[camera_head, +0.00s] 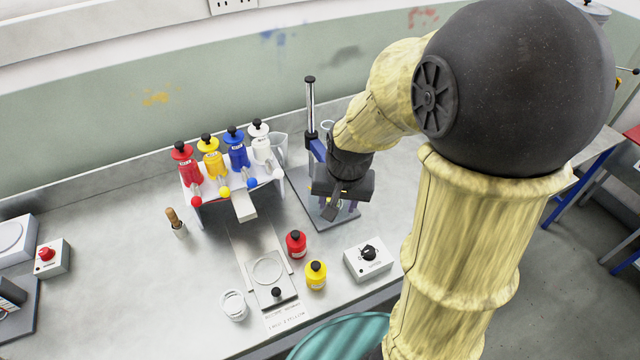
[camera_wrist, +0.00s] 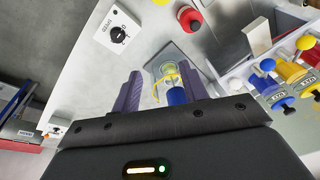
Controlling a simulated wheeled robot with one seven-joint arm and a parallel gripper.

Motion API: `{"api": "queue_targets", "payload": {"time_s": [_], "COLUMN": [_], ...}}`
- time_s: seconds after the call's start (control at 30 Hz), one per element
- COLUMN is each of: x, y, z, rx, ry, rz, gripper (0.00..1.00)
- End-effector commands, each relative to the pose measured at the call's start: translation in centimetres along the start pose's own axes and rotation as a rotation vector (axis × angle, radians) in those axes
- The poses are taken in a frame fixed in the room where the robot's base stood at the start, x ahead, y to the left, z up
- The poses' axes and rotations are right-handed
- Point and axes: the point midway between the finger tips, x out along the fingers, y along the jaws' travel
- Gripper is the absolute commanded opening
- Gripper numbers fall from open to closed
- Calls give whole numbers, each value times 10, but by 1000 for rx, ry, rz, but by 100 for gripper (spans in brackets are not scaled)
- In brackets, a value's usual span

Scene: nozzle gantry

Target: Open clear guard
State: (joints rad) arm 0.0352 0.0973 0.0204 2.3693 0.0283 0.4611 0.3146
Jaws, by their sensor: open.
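The stand (camera_head: 310,98) has an upright pole, a blue arm and a grey base plate (camera_head: 322,216). My gripper (camera_head: 336,204) is in front of it and hides much of it. In the wrist view my gripper (camera_wrist: 160,84) is open, with its two purple fingers apart. Beyond and between them show a blue part (camera_wrist: 176,96) and a see-through, yellow-tinted round piece (camera_wrist: 169,71), which looks like the clear guard. The view does not show clearly whether a finger touches it. The guard's hinge or handle cannot be made out.
A white knob box (camera_head: 368,259), a red bottle (camera_head: 296,244) and a yellow bottle (camera_head: 316,275) stand in front of the stand. A rack (camera_head: 243,206) with red, yellow, blue and white dispensers is to its left.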

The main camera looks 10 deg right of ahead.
Motion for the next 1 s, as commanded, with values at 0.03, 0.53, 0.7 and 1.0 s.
{"api": "queue_targets", "payload": {"time_s": [0.03, 0.53, 0.7, 1.0], "x": [-7, -27, -27, -15], "y": [-5, -33, -33, -33], "z": [-20, -124, -124, -122], "rx": [98, 834, 834, 832], "ry": [-5, -71, -71, -74], "rz": [-3, -21, -21, -18], "gripper": [44, 44, 44, 44]}}
